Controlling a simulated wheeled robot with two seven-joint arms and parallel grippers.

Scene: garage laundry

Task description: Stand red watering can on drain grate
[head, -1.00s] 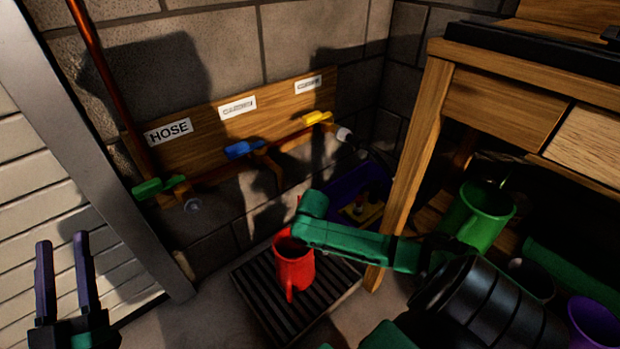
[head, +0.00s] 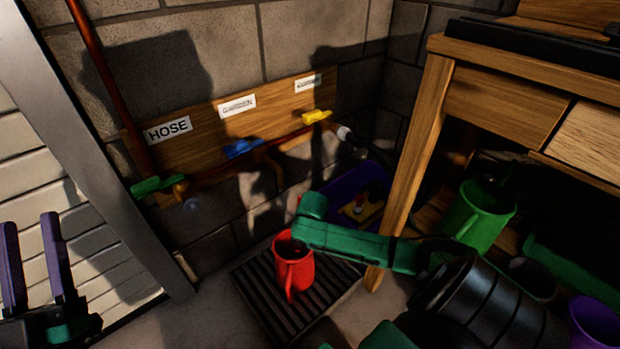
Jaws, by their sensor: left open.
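The red watering can (head: 294,272) stands on the dark slatted drain grate (head: 259,299) in the floor, and looks upright or nearly so. My right arm comes in from the right, and its green end link hangs over the can's back rim. I cannot make out the right gripper's fingers; they are hidden or out of the picture, so I cannot tell whether they touch the can. My left gripper (head: 30,226) is open and empty at the lower left, well away from the can.
A wall board (head: 200,122) behind carries pipes with green (head: 159,184), blue (head: 242,148) and yellow (head: 316,117) valve handles. A wooden bench leg (head: 410,170) stands right of the grate. A green mug-like can (head: 480,215) and a purple bin (head: 345,185) are nearby.

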